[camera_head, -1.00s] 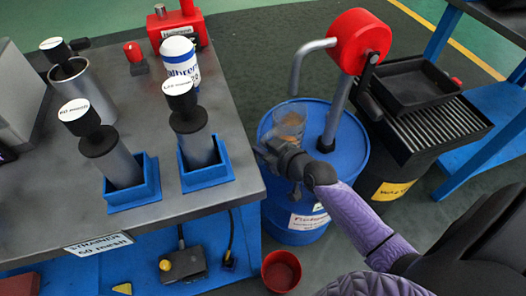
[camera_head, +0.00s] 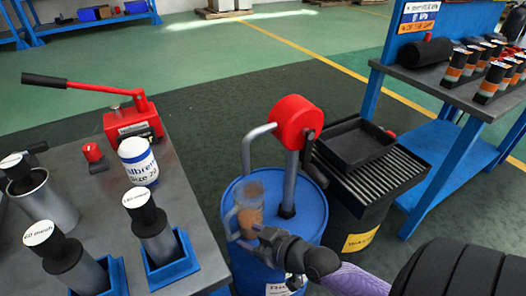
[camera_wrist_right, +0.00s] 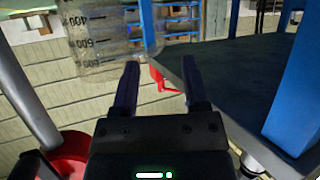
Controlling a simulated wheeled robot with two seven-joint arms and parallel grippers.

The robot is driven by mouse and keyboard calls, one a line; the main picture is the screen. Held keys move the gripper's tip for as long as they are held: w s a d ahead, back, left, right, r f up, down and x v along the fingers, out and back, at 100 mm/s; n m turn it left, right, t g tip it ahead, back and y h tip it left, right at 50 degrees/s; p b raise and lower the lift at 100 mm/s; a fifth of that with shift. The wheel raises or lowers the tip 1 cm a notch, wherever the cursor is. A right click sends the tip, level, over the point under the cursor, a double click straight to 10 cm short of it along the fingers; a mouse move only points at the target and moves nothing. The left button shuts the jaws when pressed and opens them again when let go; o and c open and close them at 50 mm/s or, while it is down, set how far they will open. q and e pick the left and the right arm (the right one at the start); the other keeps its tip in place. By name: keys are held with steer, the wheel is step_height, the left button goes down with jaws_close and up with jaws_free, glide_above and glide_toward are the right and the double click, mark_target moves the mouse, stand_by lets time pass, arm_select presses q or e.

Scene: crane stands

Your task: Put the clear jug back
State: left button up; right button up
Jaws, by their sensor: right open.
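The clear jug (camera_head: 250,208) has brownish content showing in it and is at the blue drum's top (camera_head: 225,196), below the grey spout of the red-headed pump (camera_head: 295,122). The jug's marked wall also shows at the upper left of the right wrist view (camera_wrist_right: 105,35). My right gripper (camera_head: 258,240) is beside the jug's near side. In the wrist view its two fingers (camera_wrist_right: 157,82) are apart with nothing clearly between them. I cannot tell whether a finger touches the jug. My left gripper is not in view.
A grey bench (camera_head: 185,205) at the left holds a red hand press (camera_head: 133,120), a white labelled container (camera_head: 138,160) and black-topped cylinders. A waste drum with a grate and black tray (camera_head: 355,143) stands right of the pump. A blue-framed shelf (camera_head: 440,80) with several cans is farther right.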

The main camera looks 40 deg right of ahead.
steer(key=s+d+f+m+g+h, duration=0.1)
steer(key=s+f+g, duration=0.2)
steer(key=s+f, duration=0.5)
steer(key=s+d+f+g+h, duration=0.1)
steer(key=s+f+g+h, duration=0.15)
steer(key=s+f, duration=0.55)
steer(key=s+a+f+g, duration=0.1)
steer(key=s+f+g, duration=0.2)
steer(key=s, duration=0.4)
steer(key=s+a+f+g, duration=0.1)
steer(key=s+f+g, duration=0.2)
steer(key=s, duration=0.5)
steer(key=s+a+f+n+g, duration=0.1)
steer(key=s+a+f+g, duration=0.1)
steer(key=s, duration=0.5)
step_height(320, 180, down, 3)
steer(key=shift+s+r+g+p, duration=0.2)
steer(key=shift+s+g+p, duration=0.2)
steer(key=shift+g, duration=0.25)
